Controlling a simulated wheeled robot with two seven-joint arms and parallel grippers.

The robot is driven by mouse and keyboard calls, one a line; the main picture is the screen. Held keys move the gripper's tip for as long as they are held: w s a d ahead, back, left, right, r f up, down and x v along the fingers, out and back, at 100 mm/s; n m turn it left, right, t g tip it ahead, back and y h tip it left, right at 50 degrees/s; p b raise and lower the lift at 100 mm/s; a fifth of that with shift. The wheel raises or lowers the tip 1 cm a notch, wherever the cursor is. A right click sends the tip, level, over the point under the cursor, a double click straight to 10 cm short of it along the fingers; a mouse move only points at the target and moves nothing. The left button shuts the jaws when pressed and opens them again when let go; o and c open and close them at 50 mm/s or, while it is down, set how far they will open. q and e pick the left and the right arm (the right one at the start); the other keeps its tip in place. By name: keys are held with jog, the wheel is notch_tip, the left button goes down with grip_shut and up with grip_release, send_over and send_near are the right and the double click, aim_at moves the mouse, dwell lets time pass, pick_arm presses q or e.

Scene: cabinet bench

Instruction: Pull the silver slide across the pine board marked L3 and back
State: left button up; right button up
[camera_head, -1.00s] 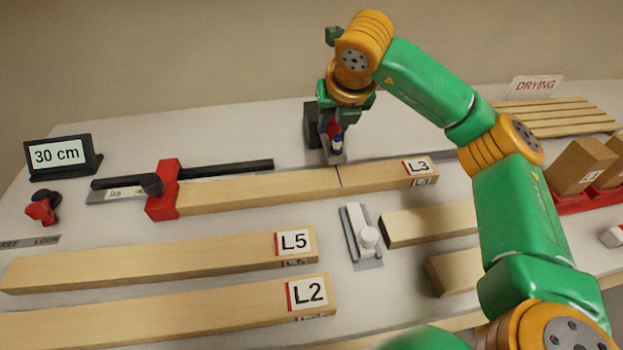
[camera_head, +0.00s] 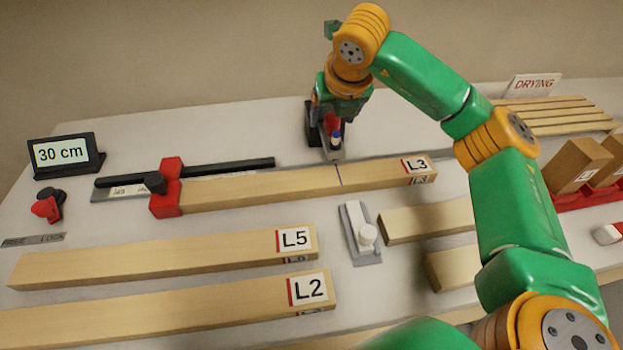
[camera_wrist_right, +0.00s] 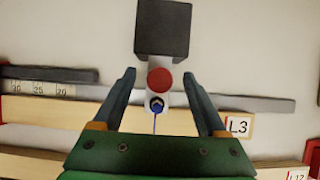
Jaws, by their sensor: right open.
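The pine board marked L3 (camera_head: 255,188) lies in the middle of the bench, with a thin dark line across it. The silver slide (camera_head: 336,154) is at the board's far edge, by that line, in front of a black block (camera_head: 311,127). In the right wrist view the slide (camera_wrist_right: 160,88) carries a red round knob (camera_wrist_right: 159,81) and a blue tip. My right gripper (camera_head: 335,122) is open, pointing down over the slide. In the wrist view its fingers (camera_wrist_right: 159,90) stand either side of the knob, apart from it. My left gripper is not in view.
A red stop (camera_head: 166,188) stands at L3's left end, beside a black rail (camera_head: 220,168). Boards L5 (camera_head: 160,257) and L2 (camera_head: 160,308) lie nearer. A "30 cm" display (camera_head: 62,153) stands left.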

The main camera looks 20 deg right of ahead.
notch_tip(320, 180, up, 9)
jog(key=p, duration=0.6)
jog(key=shift+f, duration=0.35)
